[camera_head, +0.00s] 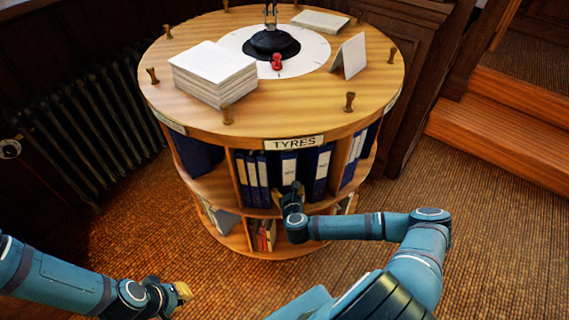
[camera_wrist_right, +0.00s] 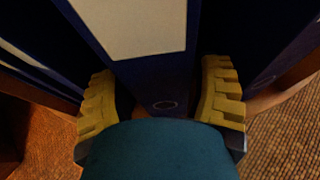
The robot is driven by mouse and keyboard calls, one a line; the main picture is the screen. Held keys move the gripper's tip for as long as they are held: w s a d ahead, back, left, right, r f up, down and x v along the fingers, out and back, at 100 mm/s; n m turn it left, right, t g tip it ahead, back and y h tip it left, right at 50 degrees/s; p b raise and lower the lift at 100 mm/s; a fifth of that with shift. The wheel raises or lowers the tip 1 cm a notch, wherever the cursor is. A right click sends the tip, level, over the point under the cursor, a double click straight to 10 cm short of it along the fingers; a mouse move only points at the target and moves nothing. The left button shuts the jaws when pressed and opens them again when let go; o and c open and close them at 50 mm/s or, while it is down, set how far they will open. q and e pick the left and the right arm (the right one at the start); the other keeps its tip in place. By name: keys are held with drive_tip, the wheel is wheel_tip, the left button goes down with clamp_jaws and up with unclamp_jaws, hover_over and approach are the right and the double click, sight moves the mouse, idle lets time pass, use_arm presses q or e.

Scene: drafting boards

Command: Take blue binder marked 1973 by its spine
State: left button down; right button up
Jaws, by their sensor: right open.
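Blue binders with white spine labels stand on the upper shelf of the round wooden stand (camera_head: 250,115). My right gripper (camera_head: 291,190) is at the lower part of a wide blue binder (camera_head: 288,162) below the TYRES sign; the year on its label is too small to read. In the right wrist view, the open yellow fingertips (camera_wrist_right: 162,95) stand on either side of the blue binder's spine (camera_wrist_right: 160,78), with its white label above and finger hole between them. I cannot tell if either finger touches it. My left gripper (camera_head: 183,291) is low at left, away from the stand.
More blue binders (camera_head: 320,172) stand close on both sides, with wooden dividers between. Books (camera_head: 264,235) fill the lower shelf. The stand's top overhangs the shelves and carries a paper stack (camera_head: 213,72). A radiator (camera_head: 90,125) is at left; steps (camera_head: 500,115) are at right.

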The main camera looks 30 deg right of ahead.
drive_tip(key=shift+w+d+f, duration=0.1)
drive_tip(key=shift+w, duration=0.1)
drive_tip(key=c, duration=0.9)
drive_tip(key=shift+c, duration=0.2)
drive_tip(key=shift+r, duration=0.2)
